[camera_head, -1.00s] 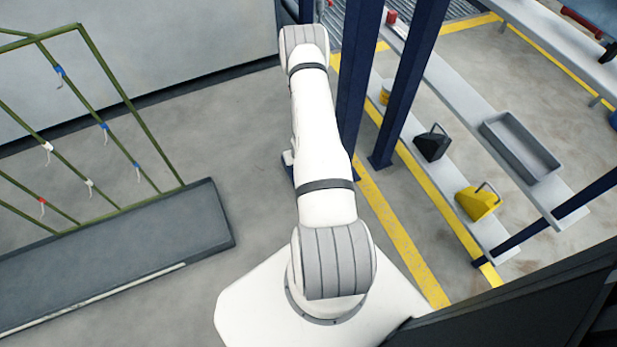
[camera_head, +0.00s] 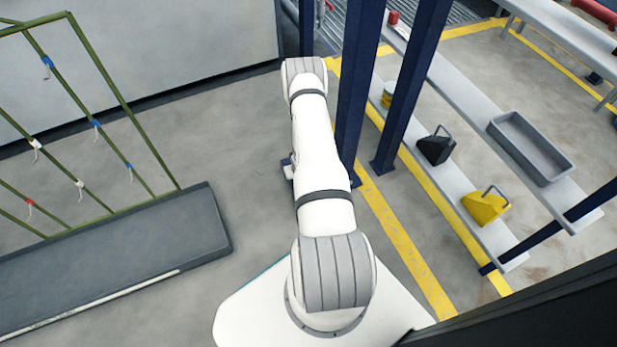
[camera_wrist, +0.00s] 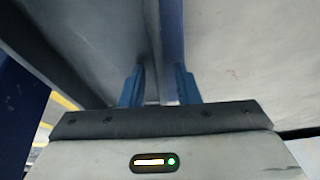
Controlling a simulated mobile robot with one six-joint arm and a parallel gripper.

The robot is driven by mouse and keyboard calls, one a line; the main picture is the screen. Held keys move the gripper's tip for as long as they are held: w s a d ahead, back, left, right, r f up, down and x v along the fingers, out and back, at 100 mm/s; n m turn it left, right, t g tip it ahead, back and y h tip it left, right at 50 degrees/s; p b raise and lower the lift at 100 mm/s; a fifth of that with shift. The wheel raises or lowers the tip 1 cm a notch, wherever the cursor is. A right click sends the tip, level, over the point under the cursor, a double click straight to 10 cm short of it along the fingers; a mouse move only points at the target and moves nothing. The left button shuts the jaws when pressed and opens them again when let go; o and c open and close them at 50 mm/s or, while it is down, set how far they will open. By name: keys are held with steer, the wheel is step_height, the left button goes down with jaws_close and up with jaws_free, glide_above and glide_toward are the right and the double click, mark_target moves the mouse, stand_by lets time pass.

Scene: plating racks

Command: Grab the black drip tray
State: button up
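A dark grey rectangular open tray (camera_head: 498,128) lies on the upper grey shelf at the right in the head view. It looks empty and is the nearest match to the black drip tray. My arm stretches away from the camera toward the top middle of the head view, left of the blue posts. My gripper is hidden there. In the wrist view my gripper (camera_wrist: 159,88) shows two blue fingers set apart. A bluish-grey vertical strip (camera_wrist: 172,35) shows between and beyond them; I cannot tell whether they touch it. The tray cannot be made out in the wrist view.
Blue posts (camera_head: 357,90) stand between my arm and the shelves. A black container (camera_head: 436,147) and a yellow one (camera_head: 485,207) stand on the lower shelf. A green rack (camera_head: 125,100) with hooks stands over a low dark grey platform (camera_head: 110,262) at left. Grey floor between is clear.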

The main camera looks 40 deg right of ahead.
jaws_close()
stand_by(0.4)
